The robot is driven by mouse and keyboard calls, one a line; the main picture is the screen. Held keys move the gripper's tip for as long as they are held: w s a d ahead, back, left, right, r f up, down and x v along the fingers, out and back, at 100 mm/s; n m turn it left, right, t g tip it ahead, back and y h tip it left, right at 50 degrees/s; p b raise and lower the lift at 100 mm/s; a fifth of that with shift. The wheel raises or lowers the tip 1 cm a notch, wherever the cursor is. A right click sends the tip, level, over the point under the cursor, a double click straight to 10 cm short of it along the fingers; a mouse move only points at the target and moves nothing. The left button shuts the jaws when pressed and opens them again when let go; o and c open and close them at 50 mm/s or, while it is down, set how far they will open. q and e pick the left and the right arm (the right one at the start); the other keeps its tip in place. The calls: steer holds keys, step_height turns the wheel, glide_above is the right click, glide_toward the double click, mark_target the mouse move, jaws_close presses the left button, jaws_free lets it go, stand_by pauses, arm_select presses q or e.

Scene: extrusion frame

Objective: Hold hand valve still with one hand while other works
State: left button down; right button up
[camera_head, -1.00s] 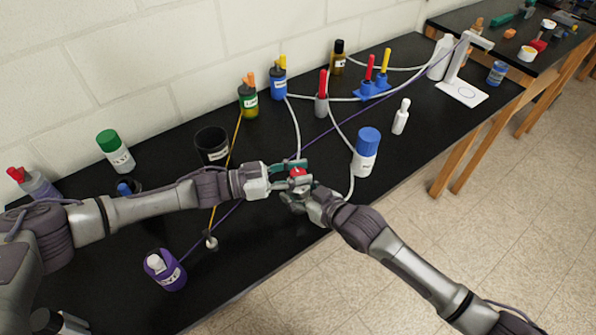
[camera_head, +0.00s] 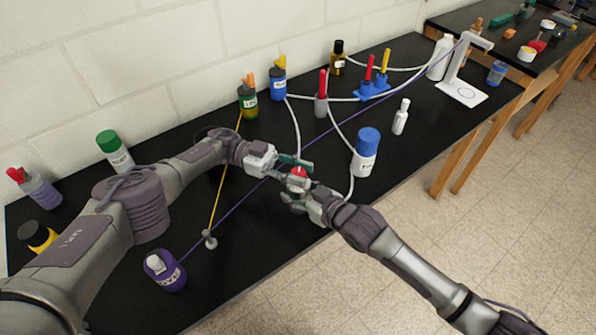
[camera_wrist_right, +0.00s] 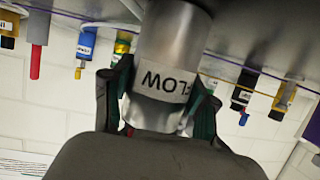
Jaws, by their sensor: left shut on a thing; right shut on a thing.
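The hand valve shows in the head view as a small red part (camera_head: 298,172) between my two grippers; most of it is hidden by them. In the right wrist view its silver cylindrical body (camera_wrist_right: 172,50) bears a white label reading FLOW, upside down. My right gripper (camera_head: 293,195) is shut on this body, with one dark finger on each side of it in the wrist view (camera_wrist_right: 160,105). My left gripper (camera_head: 295,163) is shut at the valve's red upper part, coming from the left; its exact contact is too small to see.
The black bench (camera_head: 285,245) holds a blue-capped white bottle (camera_head: 366,155) right of the grippers and a purple container (camera_head: 164,270) at front left. A yellow cord (camera_head: 222,185) and a purple cord (camera_head: 235,205) cross the bench. Its front right is clear.

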mark_target(298, 172)
arm_select(q)
steer(key=shift+a+g, duration=0.1)
steer(key=shift+g, duration=0.3)
stand_by(0.3)
steer(key=c, duration=0.7)
jaws_free()
steer(key=shift+s, duration=0.1)
steer(key=shift+r, duration=0.15)
step_height(298, 172, up, 10)
steer(key=shift+f, duration=0.15)
